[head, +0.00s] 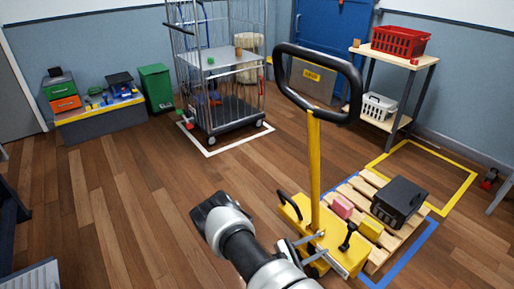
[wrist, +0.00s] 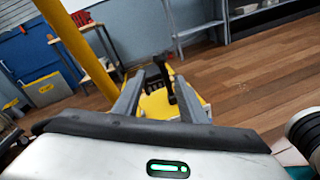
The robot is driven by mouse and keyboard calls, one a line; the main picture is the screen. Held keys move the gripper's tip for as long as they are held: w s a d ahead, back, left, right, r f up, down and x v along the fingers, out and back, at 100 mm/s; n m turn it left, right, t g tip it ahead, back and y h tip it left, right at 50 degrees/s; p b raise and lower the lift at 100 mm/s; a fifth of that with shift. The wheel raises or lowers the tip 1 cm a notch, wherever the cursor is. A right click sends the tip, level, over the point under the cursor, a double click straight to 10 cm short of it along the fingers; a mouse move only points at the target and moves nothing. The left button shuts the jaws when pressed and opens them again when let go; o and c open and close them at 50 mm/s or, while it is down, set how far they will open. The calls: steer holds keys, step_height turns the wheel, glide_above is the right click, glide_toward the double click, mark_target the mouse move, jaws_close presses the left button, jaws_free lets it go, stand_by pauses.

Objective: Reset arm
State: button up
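My gripper (wrist: 158,84) is open, with its two grey fingers apart in the wrist view. A black lever or pedal (wrist: 163,80) on a yellow base (wrist: 160,103) shows in the gap between the fingers; I cannot tell whether they touch it. In the head view my arm reaches from the bottom edge to the low yellow body of a pallet jack (head: 292,208). The black lever (head: 348,238) stands on that body, close to my gripper. The jack's yellow post rises to a black loop handle (head: 352,85). Nothing is held in the fingers.
A wire cage cart (head: 213,60), a shelf (head: 393,55) and a low bench (head: 100,122) stand behind.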

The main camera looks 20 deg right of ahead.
steer(key=a+r+m+g+y, duration=0.3)
steer(key=r+m+y, duration=0.15)
steer(key=r, duration=0.85)
steer(key=a+r+m+g+y, duration=0.35)
steer(key=r+m, duration=0.25)
steer(key=r, duration=0.7)
steer(key=s+a+r+m+t+y, duration=0.2)
steer(key=s+a+r+t+y, duration=0.25)
steer(key=s+a+r, duration=0.5)
steer(key=s+a+r+m+t+y, duration=0.2)
steer(key=s+a+r+t+y, duration=0.35)
steer(key=r, duration=0.75)
step_height(320, 180, up, 27)
steer(key=a+g+h+p, duration=0.1)
steer(key=p, duration=2.6)
steer(key=shift+s+a, duration=0.35)
steer(key=shift+s, duration=0.1)
